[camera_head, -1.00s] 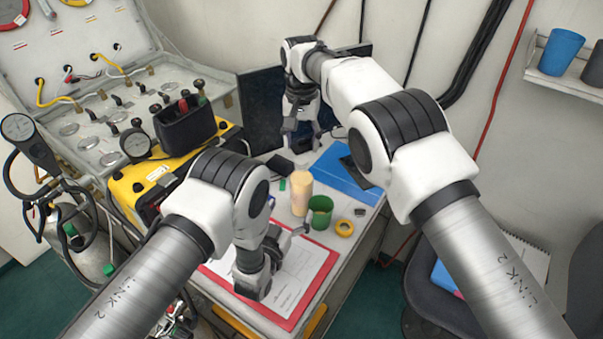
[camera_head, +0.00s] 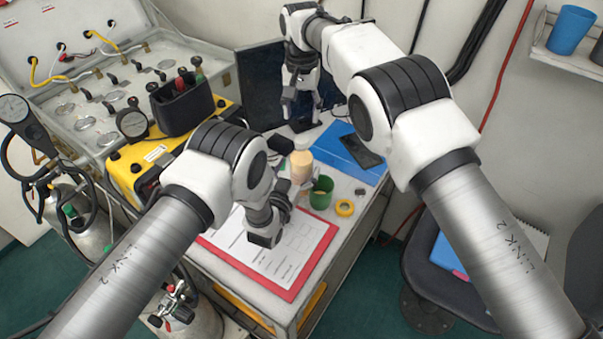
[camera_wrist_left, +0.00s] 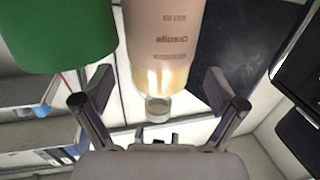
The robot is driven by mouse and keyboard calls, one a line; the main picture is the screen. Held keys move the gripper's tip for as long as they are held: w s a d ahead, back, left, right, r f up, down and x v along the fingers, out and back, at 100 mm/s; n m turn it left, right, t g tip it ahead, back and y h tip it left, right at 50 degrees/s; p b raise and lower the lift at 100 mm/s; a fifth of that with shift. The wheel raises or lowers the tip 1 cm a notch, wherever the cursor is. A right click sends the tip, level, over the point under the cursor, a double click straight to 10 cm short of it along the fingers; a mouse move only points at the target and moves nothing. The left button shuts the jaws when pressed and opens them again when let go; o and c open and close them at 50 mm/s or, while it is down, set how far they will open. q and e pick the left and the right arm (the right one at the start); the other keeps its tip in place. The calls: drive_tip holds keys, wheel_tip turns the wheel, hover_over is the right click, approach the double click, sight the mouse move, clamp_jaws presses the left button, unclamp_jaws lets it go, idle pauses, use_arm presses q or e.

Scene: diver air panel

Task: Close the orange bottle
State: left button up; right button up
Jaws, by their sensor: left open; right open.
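The peach-coloured orange bottle (camera_head: 301,166) stands on the desk. In the left wrist view the bottle (camera_wrist_left: 165,40) appears upside down, with its printed label, a narrowing clear part and a pale round end. I cannot tell whether that end is a cap or an open mouth. My left gripper (camera_head: 284,196) is close in front of the bottle. In the wrist view, its open fingers (camera_wrist_left: 160,88) are on either side of the narrow end, with gaps to both sides. My right gripper (camera_head: 302,118) is open and empty, pointing down behind the bottle.
A green cup (camera_head: 320,193) stands close beside the bottle, with a yellow ring (camera_head: 345,208) next to it. A red clipboard (camera_head: 285,292) lies under my left gripper. A blue folder (camera_head: 335,143) with a dark object lies behind. A yellow case (camera_head: 135,170) stands at left.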

use_arm(q)
drive_tip(key=shift+x, duration=1.15)
clamp_jaws()
use_arm(e)
drive_tip(key=n, duration=1.9)
drive_tip(key=shift+n, duration=0.3)
drive_tip(key=n, duration=1.2)
drive_tip(key=shift+w, duration=0.1)
drive_tip(key=n, duration=0.4)
